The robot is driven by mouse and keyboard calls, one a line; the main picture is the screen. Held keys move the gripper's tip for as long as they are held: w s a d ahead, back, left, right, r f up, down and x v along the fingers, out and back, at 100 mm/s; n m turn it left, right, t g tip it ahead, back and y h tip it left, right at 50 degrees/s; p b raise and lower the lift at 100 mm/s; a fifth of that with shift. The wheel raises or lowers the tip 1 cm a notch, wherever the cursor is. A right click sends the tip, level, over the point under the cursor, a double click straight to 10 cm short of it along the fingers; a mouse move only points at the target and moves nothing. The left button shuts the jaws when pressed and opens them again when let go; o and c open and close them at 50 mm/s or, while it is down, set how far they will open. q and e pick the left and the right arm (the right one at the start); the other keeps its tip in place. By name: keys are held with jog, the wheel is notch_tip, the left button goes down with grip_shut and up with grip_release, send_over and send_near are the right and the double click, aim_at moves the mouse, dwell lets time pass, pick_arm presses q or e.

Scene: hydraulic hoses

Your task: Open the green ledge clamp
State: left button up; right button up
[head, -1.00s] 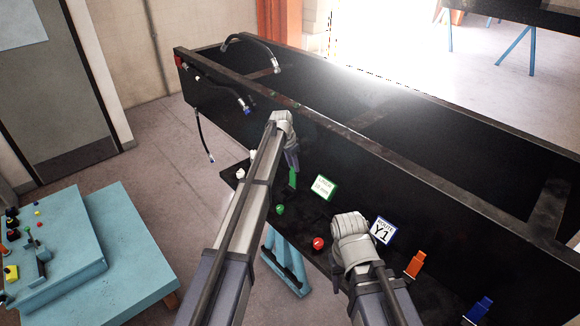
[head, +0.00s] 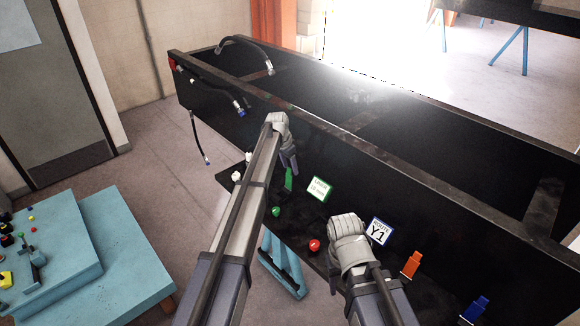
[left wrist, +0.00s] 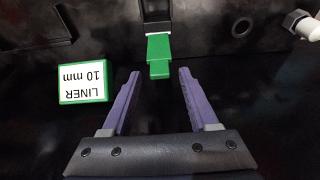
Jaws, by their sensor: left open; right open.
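The green ledge clamp (head: 289,179) stands on the black ledge, partly behind my left gripper in the head view. In the left wrist view the green clamp (left wrist: 159,56) is just beyond and between the two purple fingertips, with a dark part above it. My left gripper (left wrist: 157,75) is open, with nothing between its fingers; in the head view its wrist end (head: 287,150) is beside the clamp. My right gripper (head: 346,228) is over the ledge near the blue-framed sign; its fingers are hidden by its own wrist.
A green-framed card reading LINER 10 mm (left wrist: 84,82) stands beside the clamp. A green knob (head: 276,211), a red knob (head: 314,245), a Y1 sign (head: 380,231), an orange clamp (head: 411,264) and a blue clamp (head: 476,309) line the ledge. Black hoses (head: 200,140) hang at the far left.

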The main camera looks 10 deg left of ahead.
pick_arm(q)
jog(key=p+v, duration=0.7)
jog(key=v, duration=0.1)
jog(key=shift+p, duration=0.3)
jog(key=shift+f, duration=0.15)
jog(key=s+d+f+n+g+y+b, duration=0.1)
jog(key=s+d+f+b, duration=0.2)
jog(key=s+f+b, duration=0.4)
jog(key=s+d+f+n+y+b, duration=0.1)
jog(key=s+d+f+b, duration=0.3)
jog(key=s, duration=1.8)
jog(key=s+d+f+n+g+y+b, duration=0.1)
jog(key=s+d+f+b, duration=0.2)
jog(key=s+f+b, duration=0.8)
jog(key=s, duration=0.4)
jog(key=shift+d+f+n+g, duration=0.2)
jog(key=shift+d+n+g, duration=0.1)
jog(key=shift+d+n, duration=0.1)
